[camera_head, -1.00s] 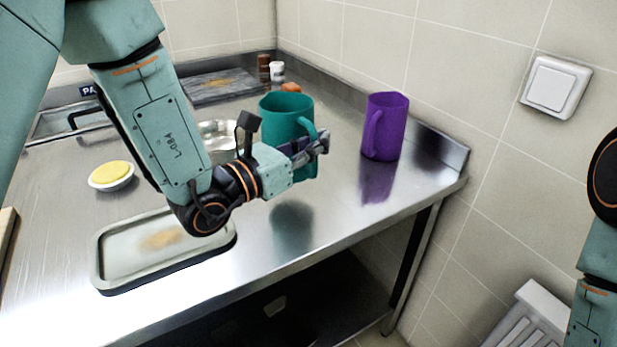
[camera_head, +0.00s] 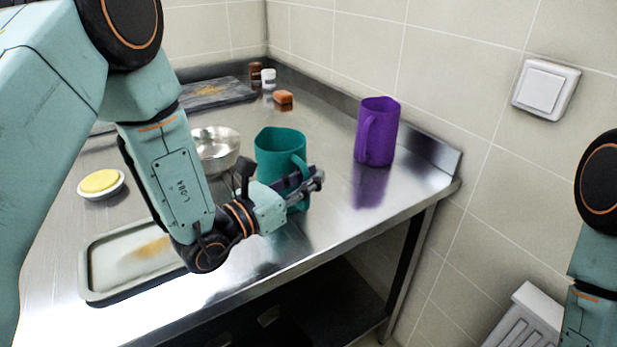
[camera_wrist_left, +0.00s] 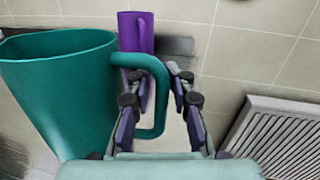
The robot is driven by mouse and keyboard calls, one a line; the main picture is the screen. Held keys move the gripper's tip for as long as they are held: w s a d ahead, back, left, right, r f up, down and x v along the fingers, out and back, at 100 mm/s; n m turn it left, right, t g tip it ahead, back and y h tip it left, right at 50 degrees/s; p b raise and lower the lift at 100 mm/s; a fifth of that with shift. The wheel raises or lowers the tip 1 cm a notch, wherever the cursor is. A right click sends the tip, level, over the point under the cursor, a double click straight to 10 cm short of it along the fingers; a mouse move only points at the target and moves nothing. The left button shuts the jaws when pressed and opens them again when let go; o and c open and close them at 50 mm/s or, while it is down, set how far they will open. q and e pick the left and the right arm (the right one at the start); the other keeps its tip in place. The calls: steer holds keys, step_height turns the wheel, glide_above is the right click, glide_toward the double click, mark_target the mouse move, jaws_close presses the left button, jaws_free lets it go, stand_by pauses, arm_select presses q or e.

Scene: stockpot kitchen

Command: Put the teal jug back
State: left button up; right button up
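The teal jug (camera_head: 279,150) is at the middle of the steel counter, with its handle towards the right. My left gripper (camera_head: 306,184) is at the handle, on the jug's near right side. In the left wrist view the jug (camera_wrist_left: 62,85) fills the left side, and its handle passes between the fingers of my left gripper (camera_wrist_left: 162,78).
A purple jug (camera_head: 377,132) stands behind to the right; it also shows in the wrist view (camera_wrist_left: 134,32).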

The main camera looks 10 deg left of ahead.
arm_select(q)
steer(key=shift+o, duration=1.2)
steer(key=shift+s+d+r, duration=0.1)
steer(key=shift+s+d, duration=0.05)
steer(key=shift+d, duration=0.05)
steer(key=shift+a, duration=0.15)
steer(key=shift+a, duration=0.15)
steer(key=p+v, duration=0.1)
steer(key=v, duration=1)
steer(key=shift+s+p, duration=0.3)
steer(key=shift+a, duration=0.1)
